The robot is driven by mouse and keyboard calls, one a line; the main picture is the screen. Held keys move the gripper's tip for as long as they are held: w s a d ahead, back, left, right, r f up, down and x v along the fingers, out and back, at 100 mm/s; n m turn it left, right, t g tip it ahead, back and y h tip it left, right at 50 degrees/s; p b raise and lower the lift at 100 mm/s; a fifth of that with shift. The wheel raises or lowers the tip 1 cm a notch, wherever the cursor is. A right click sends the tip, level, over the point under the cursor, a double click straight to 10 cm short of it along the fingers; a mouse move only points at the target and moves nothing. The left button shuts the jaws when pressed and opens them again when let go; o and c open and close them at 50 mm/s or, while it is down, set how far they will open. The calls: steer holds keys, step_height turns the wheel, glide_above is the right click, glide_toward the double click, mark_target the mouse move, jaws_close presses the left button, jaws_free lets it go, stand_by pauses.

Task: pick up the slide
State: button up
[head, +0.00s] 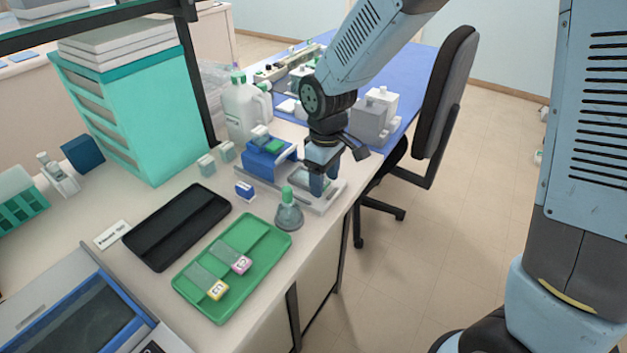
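Two glass slides lie in the green tray (262,236) near the front of the bench. My gripper (324,188) points down over a flat grey plate (318,205) at the bench's right edge, behind and to the right of the tray, well apart from these slides. Its fingertips are small and partly overlap in this view, so I cannot tell the gap or whether anything is between them.
A black tray (178,226) lies left of the green one. A blue block device (268,160), white jug (244,108) and teal drawer cabinet (135,115) stand behind. A chair (445,105) is at right.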

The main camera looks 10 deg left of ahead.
mark_target(325, 185)
steer(key=c, duration=1.1)
step_height(325, 185, up, 4)
steer(key=shift+s+d+f, duration=0.1)
steer(key=shift+s+f, duration=0.05)
steer(key=shift+s+d+r, duration=1.2)
steer(key=shift+s+r, duration=0.35)
steer(key=shift+s, duration=0.4)
steer(key=shift+s+d+r, duration=1.25)
steer(key=shift+s+r, duration=0.3)
steer(key=shift+s, duration=0.35)
steer(key=shift+s+d+r, duration=1.2)
steer(key=shift+s+r, duration=0.35)
steer(key=shift+s, duration=0.4)
steer(key=shift+a, duration=0.15)
